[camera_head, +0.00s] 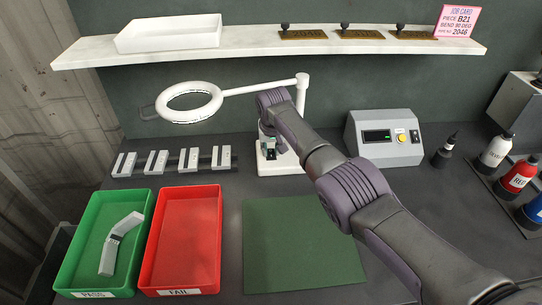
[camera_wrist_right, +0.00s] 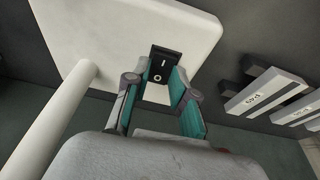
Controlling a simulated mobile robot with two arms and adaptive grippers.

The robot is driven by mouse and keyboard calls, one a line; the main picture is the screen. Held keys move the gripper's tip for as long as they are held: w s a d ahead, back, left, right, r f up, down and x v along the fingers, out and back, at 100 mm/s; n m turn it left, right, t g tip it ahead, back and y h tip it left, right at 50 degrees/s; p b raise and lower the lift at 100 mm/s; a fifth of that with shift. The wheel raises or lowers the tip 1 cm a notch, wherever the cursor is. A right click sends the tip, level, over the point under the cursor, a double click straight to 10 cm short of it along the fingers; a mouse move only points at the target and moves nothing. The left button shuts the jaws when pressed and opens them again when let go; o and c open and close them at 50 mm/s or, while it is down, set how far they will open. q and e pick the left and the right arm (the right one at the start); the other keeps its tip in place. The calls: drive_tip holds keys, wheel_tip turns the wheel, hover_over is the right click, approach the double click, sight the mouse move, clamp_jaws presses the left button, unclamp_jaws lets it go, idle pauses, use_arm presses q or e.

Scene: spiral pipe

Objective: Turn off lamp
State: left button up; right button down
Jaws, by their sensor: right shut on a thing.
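The white ring lamp (camera_head: 190,102) stands at the back of the bench, its post (camera_head: 301,95) rising from a white base (camera_head: 284,164). Its ring shows no clear glow. My right gripper (camera_head: 270,148) reaches down to the base from above. In the right wrist view, the black rocker switch (camera_wrist_right: 164,62) with its white marks sits on the lamp base (camera_wrist_right: 110,35). The teal-padded fingers of my right gripper (camera_wrist_right: 160,82) are shut on the switch, one on each side. My left gripper is out of view.
A green tray (camera_head: 70,262) holds a bent grey pipe (camera_head: 118,243); a red tray (camera_head: 185,235) is beside it. Several grey blocks (camera_head: 172,161) stand left of the lamp. A control box (camera_head: 385,138) stands right. A green mat (camera_head: 290,250) lies clear in front.

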idle(0.3)
drive_tip(key=c, duration=1)
unclamp_jaws()
drive_tip(key=shift+o, duration=0.2)
drive_tip(key=v, duration=1.2)
